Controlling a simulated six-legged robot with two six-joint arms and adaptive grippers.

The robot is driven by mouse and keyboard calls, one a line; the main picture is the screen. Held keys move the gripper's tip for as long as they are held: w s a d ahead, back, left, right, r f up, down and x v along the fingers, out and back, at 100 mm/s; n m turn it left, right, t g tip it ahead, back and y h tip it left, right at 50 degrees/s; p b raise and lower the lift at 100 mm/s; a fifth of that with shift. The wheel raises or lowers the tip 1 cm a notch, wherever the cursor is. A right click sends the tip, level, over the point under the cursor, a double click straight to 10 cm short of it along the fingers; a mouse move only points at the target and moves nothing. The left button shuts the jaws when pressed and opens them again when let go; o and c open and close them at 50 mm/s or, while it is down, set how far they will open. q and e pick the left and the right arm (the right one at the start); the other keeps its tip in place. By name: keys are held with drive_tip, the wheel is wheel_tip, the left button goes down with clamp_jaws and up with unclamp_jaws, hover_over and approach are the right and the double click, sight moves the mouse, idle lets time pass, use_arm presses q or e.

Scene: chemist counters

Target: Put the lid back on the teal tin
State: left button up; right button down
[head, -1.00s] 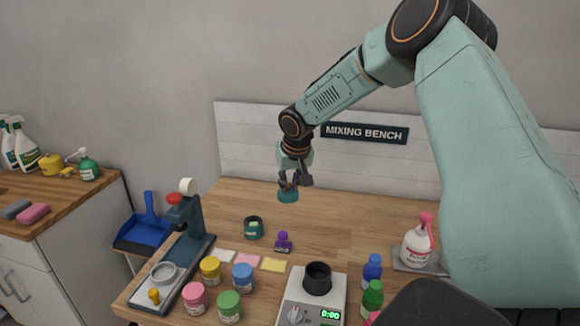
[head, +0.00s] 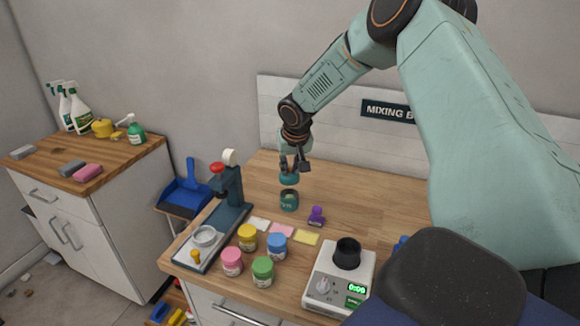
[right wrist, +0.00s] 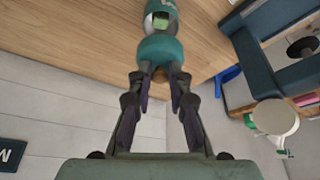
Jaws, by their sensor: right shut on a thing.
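The teal tin (head: 289,202) stands open on the wooden bench, with something pale green inside. It also shows at the top of the right wrist view (right wrist: 160,8). My right gripper (head: 290,170) is shut on the teal lid (head: 289,180) and holds it just above the tin, apart from it as far as I can see. In the right wrist view the lid (right wrist: 160,48) sits between the fingertips. My left gripper is not in view.
A purple stamp-like object (head: 317,215) stands just right of the tin. A dark press (head: 230,200) is to its left. Paper notes (head: 282,231), several coloured jars (head: 262,268) and a scale (head: 326,280) are in front. The bench behind the tin is clear.

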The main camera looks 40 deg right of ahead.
sight(290, 176)
drive_tip(key=shift+s+f+b, duration=0.1)
drive_tip(key=shift+f+b, duration=0.5)
drive_tip(key=shift+f, duration=0.1)
wheel_tip(290, 176, down, 2)
drive_tip(key=shift+f+b, duration=0.15)
drive_tip(key=shift+b, duration=0.9)
drive_tip(key=shift+f+b, duration=0.65)
drive_tip(key=shift+f, duration=0.55)
drive_tip(key=shift+r+p, duration=0.1)
drive_tip(key=shift+p, duration=0.55)
drive_tip(key=shift+f, duration=0.2)
drive_tip(key=shift+p, duration=0.45)
drive_tip(key=c, duration=1.2)
unclamp_jaws()
drive_tip(key=shift+o, duration=0.4)
